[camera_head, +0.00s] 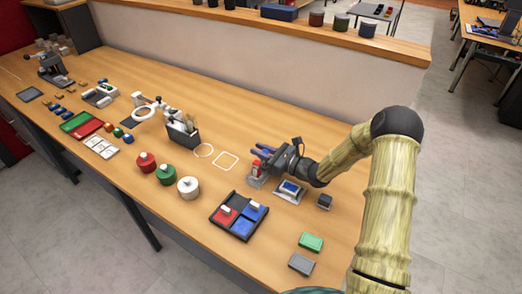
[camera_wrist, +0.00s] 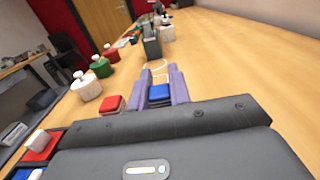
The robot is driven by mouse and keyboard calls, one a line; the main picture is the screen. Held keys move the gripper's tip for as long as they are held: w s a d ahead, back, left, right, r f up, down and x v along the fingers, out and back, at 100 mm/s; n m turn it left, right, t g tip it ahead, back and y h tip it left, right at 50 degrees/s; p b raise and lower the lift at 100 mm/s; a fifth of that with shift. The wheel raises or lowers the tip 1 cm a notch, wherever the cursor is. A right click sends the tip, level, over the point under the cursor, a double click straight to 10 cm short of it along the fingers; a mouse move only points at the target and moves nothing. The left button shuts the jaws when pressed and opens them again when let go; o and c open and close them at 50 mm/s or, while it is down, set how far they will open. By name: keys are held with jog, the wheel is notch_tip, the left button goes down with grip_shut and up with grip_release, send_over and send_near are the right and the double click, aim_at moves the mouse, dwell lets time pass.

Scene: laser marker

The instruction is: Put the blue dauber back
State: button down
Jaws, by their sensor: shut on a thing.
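My gripper (camera_wrist: 160,80) has its two purple fingers closed on the sides of a small blue block (camera_wrist: 159,96), which appears to be the blue dauber. In the head view my gripper (camera_head: 262,153) is low over the right part of the bench, and the blue block is not clear there. A red block (camera_head: 257,167) sits beside the fingers on a pale grey stand (camera_head: 255,182); it also shows left of the fingers in the wrist view (camera_wrist: 112,103). The underside of the blue block is hidden, so I cannot tell whether it touches anything.
A grey holder with a blue top (camera_head: 290,188) and a dark block (camera_head: 324,201) are below my wrist. A black tray (camera_head: 236,233) with red and blue pads is in front. Red, green and white jars (camera_head: 188,188) stand left. White outlines (camera_head: 226,160) mark clear bench behind.

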jog(key=shift+f, duration=0.1)
jog(key=shift+f, duration=0.15)
jog(key=c, duration=1.3)
grip_release()
jog(key=shift+r, duration=0.3)
jog(key=p+v, duration=0.1)
jog(key=v, duration=1.1)
jog(key=shift+p, duration=0.4)
